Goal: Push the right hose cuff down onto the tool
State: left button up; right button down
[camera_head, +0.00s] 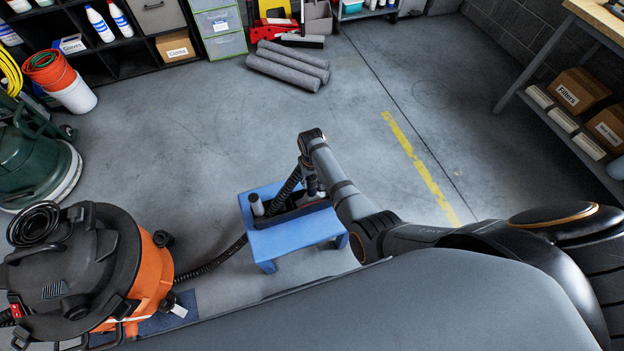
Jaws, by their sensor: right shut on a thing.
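A small blue stool (290,240) stands on the floor in the middle, with a black tray (290,213) on top. A grey cylindrical piece (257,204) stands at the tray's left end. A black ribbed hose (285,190) rises from the tray area toward my right wrist. My right gripper (311,186) points down over the right part of the tray, shut on the hose cuff. The cuff and the tool under it are mostly hidden by my arm and gripper, so I cannot tell how they meet. My left gripper is not in view.
An orange and black vacuum (150,270) stands at the lower left, its hose (212,262) running to the stool. Rolled grey mats (285,68) lie at the back. A workbench (600,18) with boxes stands at the right. The floor around the stool is mostly clear.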

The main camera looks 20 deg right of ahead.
jog(key=c, duration=0.8)
grip_release()
jog(key=shift+o, duration=0.2)
notch_tip(320, 180, up, 8)
jog(key=shift+f, duration=0.25)
